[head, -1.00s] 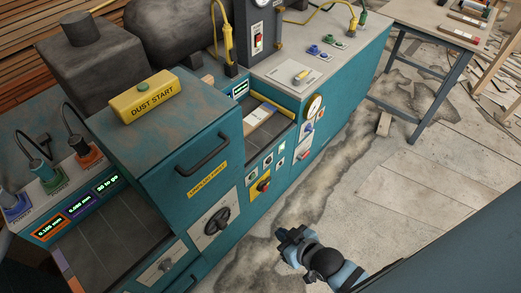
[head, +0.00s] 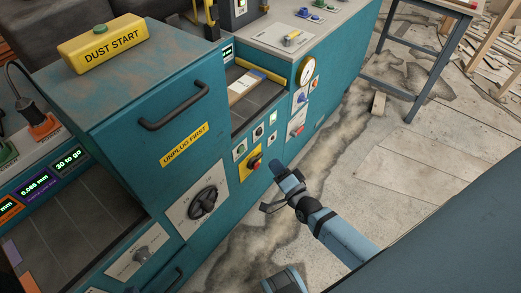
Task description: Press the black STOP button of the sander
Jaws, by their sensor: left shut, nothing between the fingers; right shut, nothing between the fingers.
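The sander is the teal machine (head: 205,262) with a small control panel on its front. The panel carries several small round buttons on white plates. A dark button (head: 258,133) sits near the panel's top middle; its label is too small to read, so I cannot tell surely that it is STOP. A red knob on a yellow plate (head: 254,163) is just below. My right gripper (head: 277,168) is shut and empty, in front of the panel, to the right of and below the dark button. It appears apart from the panel. My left gripper is out of view.
A large black rotary dial (head: 203,201) and a black door handle (head: 174,105) stand out to the left. A yellow DUST START box (head: 101,44) is on top. A gauge (head: 306,71) is to the right. The floor (head: 400,170) at the right is mostly clear.

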